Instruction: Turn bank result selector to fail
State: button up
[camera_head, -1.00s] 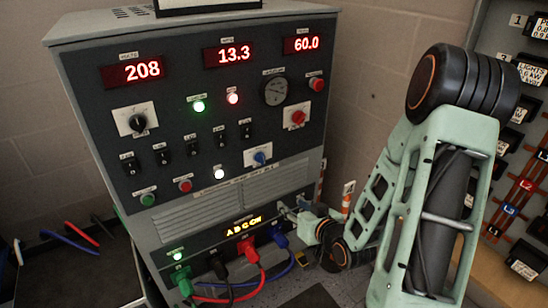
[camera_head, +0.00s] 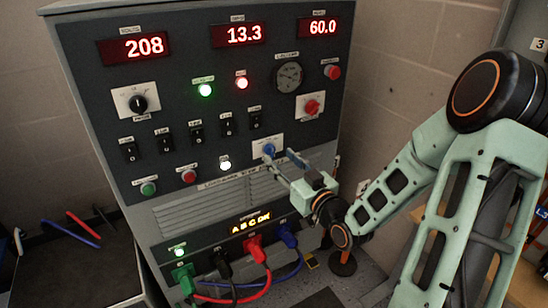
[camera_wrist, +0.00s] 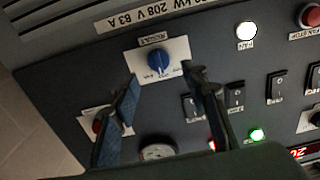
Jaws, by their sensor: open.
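The bank result selector is a blue knob (camera_head: 269,149) on a white plate, at the lower right of the dark control panel. In the wrist view the blue knob (camera_wrist: 158,62) sits on its white plate under a label reading RESULT; the small position words are too blurred to read surely. My gripper (camera_head: 278,154) is open, its two fingers pointing at the panel around the knob's height. In the wrist view my gripper (camera_wrist: 165,85) has one finger at each side below the knob, apart from it. Whether a fingertip touches the panel cannot be told.
A red knob (camera_head: 312,107) on a white plate and a red button (camera_head: 332,72) are above the selector. Black switches (camera_head: 228,124) line up to its left. Red, green, black and blue cables (camera_head: 254,249) plug in below. A table (camera_head: 84,272) stands at left.

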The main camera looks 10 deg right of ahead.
aim_at(274, 150)
jog(key=shift+x, duration=2.35)
grip_shut()
jog(key=shift+d+m, duration=0.1)
jog(key=shift+m, duration=0.3)
jog(key=m+p, duration=0.2)
jog(key=m, duration=0.2)
jog(key=shift+d+m, duration=0.15)
jog(key=shift+m, duration=0.15)
jog(key=shift+f+m+p, duration=0.1)
jog(key=shift+m+p, duration=0.75)
jog(key=shift+m, duration=0.95)
